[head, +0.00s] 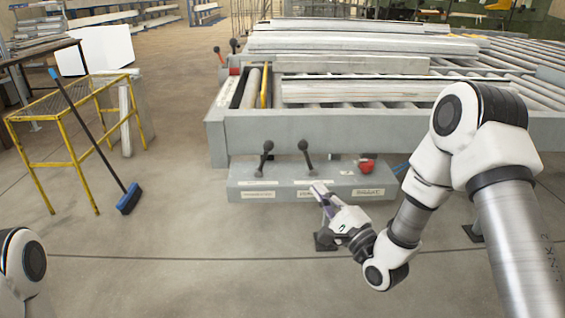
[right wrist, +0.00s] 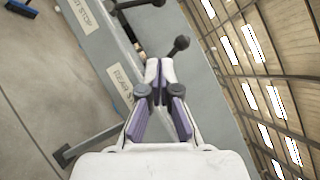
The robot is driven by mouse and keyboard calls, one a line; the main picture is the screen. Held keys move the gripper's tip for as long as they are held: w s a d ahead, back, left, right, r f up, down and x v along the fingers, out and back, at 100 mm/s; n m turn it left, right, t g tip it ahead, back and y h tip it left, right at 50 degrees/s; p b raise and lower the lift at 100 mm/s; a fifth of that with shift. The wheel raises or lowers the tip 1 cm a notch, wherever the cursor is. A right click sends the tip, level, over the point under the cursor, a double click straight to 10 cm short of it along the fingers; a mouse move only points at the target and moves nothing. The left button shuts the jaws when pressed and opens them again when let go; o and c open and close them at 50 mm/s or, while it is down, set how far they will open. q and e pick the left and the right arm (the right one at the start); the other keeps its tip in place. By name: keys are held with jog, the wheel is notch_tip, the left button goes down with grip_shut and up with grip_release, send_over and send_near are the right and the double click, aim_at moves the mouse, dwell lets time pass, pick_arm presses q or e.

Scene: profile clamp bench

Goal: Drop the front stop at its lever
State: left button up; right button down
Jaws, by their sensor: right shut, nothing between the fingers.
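The front-stop lever (head: 264,153) has a black knob and stands above the left label of the grey control box (head: 240,172). It leans right at its top. Its label (right wrist: 75,14) is cut off to "T STOP" in the right wrist view. The second lever (head: 306,153) leans left, above the label that starts "REAR S" (right wrist: 122,86). My right gripper (head: 318,188) is shut and empty in front of the box, near the middle label. In the right wrist view its fingertips (right wrist: 159,66) overlap the base of the second lever (right wrist: 180,45). My left gripper is out of view.
A red button (head: 366,165) sits right on the box. The roller bench (head: 300,130) with grey profiles (head: 350,90) overhangs behind. A yellow stand (head: 70,155) and a blue broom (head: 129,198) are at left. The floor between is clear.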

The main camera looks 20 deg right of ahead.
jog(key=p, duration=0.1)
send_near(263, 158)
jog(key=w+d, duration=0.1)
jog(key=w+d+r, duration=0.1)
jog(key=w+d, duration=0.1)
jog(key=w+d+r, duration=0.1)
jog(key=shift+w+d+r, duration=0.15)
jog(key=shift+w+d, duration=0.05)
jog(key=shift+d, duration=0.15)
jog(key=a, duration=0.1)
jog(key=w+a+r, duration=0.1)
jog(key=a, duration=0.1)
jog(key=shift+w+a+r+p, duration=0.15)
jog(key=shift+w+r+p, duration=0.15)
jog(key=shift+w+r, duration=0.1)
jog(key=shift+f, duration=0.1)
